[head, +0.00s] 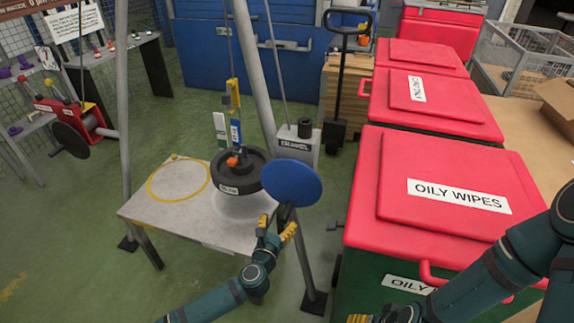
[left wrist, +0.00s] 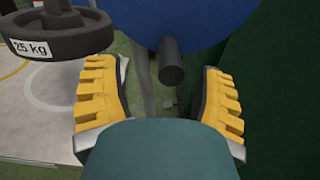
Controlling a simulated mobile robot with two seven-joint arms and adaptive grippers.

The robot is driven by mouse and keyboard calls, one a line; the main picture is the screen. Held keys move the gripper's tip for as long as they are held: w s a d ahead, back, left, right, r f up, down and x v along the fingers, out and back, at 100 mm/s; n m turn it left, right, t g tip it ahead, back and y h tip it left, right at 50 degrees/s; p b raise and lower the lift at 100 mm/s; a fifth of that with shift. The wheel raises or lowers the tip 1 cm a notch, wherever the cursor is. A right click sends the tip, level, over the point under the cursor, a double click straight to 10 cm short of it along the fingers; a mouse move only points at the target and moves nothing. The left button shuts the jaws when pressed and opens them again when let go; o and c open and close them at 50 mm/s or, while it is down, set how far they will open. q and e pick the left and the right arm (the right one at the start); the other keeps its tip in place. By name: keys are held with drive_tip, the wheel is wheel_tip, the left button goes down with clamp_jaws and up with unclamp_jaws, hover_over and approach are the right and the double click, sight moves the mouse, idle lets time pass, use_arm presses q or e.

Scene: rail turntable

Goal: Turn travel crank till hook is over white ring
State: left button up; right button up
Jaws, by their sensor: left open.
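The blue crank disc (head: 291,183) stands at the right side of the frame, by a grey box marked TRAVEL (head: 297,147). Its dark handle (left wrist: 171,62) shows in the left wrist view between and beyond the fingertips, with a gap on both sides. My left gripper (head: 276,231) is open just below the disc. The yellow hook block (head: 234,95) hangs on a cable, with a dark 25 kg weight (head: 258,182) beneath it. The white ring (head: 247,208) lies on the grey table, partly hidden by the weight. My right gripper (head: 372,318) is cut off at the bottom edge.
A yellow ring (head: 151,187) marks the left of the table (head: 196,222). Grey frame legs (head: 257,75) stand around it. Red-lidded bins (head: 440,195) stand close on the right. A red winch with a dark disc (head: 71,138) is at the left. Green floor is open at lower left.

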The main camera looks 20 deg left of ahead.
use_arm(q)
drive_tip(key=shift+s, duration=2.4)
